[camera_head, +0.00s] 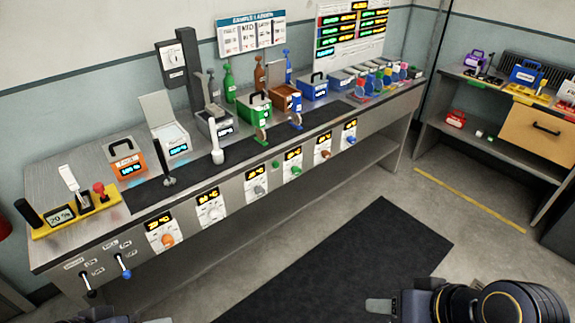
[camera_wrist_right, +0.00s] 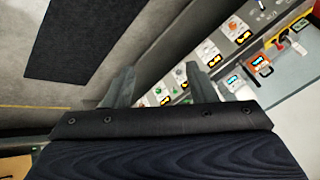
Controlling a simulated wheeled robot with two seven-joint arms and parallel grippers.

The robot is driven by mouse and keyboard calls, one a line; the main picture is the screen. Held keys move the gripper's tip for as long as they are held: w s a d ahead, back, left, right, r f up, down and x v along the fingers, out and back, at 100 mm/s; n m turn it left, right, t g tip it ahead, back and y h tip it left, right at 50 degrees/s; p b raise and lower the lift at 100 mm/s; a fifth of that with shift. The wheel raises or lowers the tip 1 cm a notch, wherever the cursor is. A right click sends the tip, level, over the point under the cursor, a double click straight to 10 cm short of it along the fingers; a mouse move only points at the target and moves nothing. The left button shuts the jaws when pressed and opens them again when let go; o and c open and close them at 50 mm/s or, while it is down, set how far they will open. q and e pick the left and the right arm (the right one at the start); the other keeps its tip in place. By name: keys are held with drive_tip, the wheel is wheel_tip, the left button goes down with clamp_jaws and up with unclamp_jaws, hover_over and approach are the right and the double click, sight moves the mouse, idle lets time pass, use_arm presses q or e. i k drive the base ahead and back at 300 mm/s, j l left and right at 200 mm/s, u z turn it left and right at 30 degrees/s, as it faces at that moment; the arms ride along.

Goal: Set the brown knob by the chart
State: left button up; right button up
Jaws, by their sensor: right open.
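The brown knob (camera_head: 325,154) is on the bench's front panel, between the green knob (camera_head: 296,171) and the blue knob (camera_head: 351,140), under a lit display. The chart (camera_head: 352,35) with lit coloured readings is on the back wall above the bench; its small text is unreadable. My right gripper (camera_head: 380,306) is at the bottom right, well away from the panel. In the right wrist view the gripper (camera_wrist_right: 177,85) has its fingers apart with nothing between them. My left gripper (camera_head: 110,315) shows only in part at the bottom left edge; its jaws are unclear.
The metal bench (camera_head: 75,185) carries coloured lidded baths, bottles and several tools. Other knobs, orange (camera_head: 167,240), white (camera_head: 213,214) and grey (camera_head: 259,190), line the panel. A dark floor mat (camera_head: 350,255) lies in front, with clear floor around it. A side shelf (camera_head: 490,145) stands right.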

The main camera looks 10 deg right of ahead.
sight(326, 153)
drive_tip(key=i+l+u, duration=0.25)
drive_tip(key=i+l, duration=0.2)
drive_tip(key=l, duration=0.25)
drive_tip(key=i+l+u, duration=0.15)
drive_tip(key=l, duration=0.2)
drive_tip(key=i+l+u, duration=0.15)
drive_tip(key=l, duration=0.25)
drive_tip(key=i+l+u, duration=0.1)
drive_tip(key=l, duration=0.3)
drive_tip(key=i+l+u, duration=0.15)
drive_tip(key=l, duration=0.3)
drive_tip(key=i+l+u, duration=0.15)
drive_tip(key=l, duration=0.3)
drive_tip(key=i+l+u, duration=0.1)
drive_tip(key=l, duration=0.35)
drive_tip(key=i, duration=0.05)
